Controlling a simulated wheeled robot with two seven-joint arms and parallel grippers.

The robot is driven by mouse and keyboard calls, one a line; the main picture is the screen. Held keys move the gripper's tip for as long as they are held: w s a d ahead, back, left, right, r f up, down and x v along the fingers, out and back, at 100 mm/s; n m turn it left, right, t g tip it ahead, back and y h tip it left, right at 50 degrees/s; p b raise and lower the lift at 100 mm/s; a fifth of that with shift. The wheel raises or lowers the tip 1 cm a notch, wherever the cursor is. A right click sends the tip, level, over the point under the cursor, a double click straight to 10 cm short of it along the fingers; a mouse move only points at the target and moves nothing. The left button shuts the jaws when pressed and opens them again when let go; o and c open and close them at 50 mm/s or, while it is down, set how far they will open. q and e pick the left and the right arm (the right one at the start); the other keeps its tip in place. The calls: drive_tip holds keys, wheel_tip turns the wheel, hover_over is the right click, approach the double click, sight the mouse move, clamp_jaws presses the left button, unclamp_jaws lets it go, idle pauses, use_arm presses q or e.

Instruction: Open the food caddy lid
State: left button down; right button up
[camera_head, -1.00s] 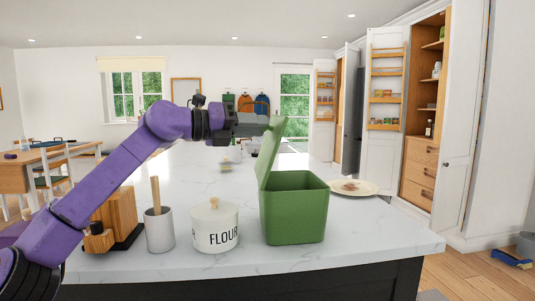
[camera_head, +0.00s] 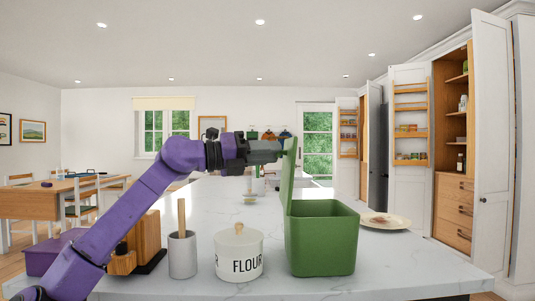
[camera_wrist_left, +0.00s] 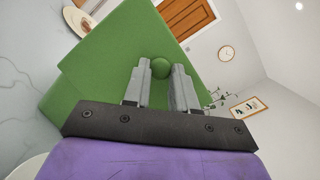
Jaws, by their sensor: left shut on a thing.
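The green food caddy (camera_head: 322,242) stands on the white counter with its body open at the top. Its green lid (camera_head: 290,180) stands up nearly vertical at the left edge of the body. My left gripper (camera_head: 277,150) is at the lid's upper end, on its left side. In the left wrist view, the two fingers (camera_wrist_left: 160,72) are on either side of the lid's round green knob (camera_wrist_left: 160,67) and shut on it, with the lid's flat face (camera_wrist_left: 110,65) beyond. My right gripper is not in view.
A flour canister (camera_head: 239,254), a grey utensil pot (camera_head: 182,255) and a wooden block (camera_head: 143,240) stand left of the caddy, below my arm. A plate (camera_head: 384,221) lies behind it at right. The counter's front edge is close.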

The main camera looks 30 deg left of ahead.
use_arm(q)
drive_tip(key=c, duration=0.9)
unclamp_jaws()
drive_tip(key=shift+w+d+f, duration=0.1)
drive_tip(key=shift+w+f, duration=0.1)
drive_tip(key=shift+f, duration=0.15)
drive_tip(key=shift+s+r, duration=0.1)
drive_tip(key=v, duration=1)
drive_tip(key=shift+s+a+b, duration=0.2)
drive_tip(key=shift+a+b, duration=0.05)
drive_tip(key=shift+b, duration=0.15)
